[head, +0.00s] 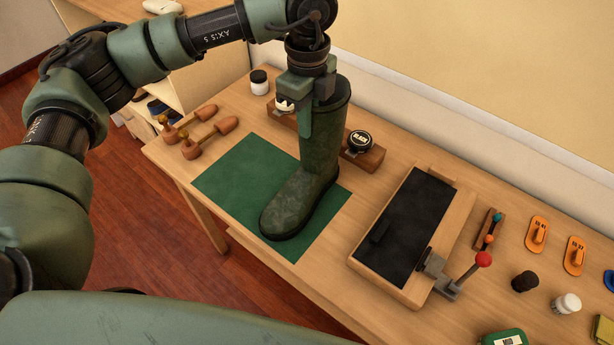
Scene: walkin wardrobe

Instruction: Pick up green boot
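The green boot (314,170) stands upright on a green mat (232,177) on the wooden workbench, its toe toward the front edge. My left gripper (312,112) points down at the upper part of the boot's shaft. One finger lies along the left side of the shaft and overlaps it in the picture. The other finger is mostly hidden by the boot and the gripper body, so I cannot tell whether the fingers press on the boot. The boot's sole appears to rest on the mat. My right gripper is not in view.
Wooden shoe trees (210,139) lie left of the mat. A wooden block with a round tin (359,141) stands behind the boot. A black-topped tray (406,226) with a red-knobbed lever (483,259) is to the right. Small jars and orange items sit further right.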

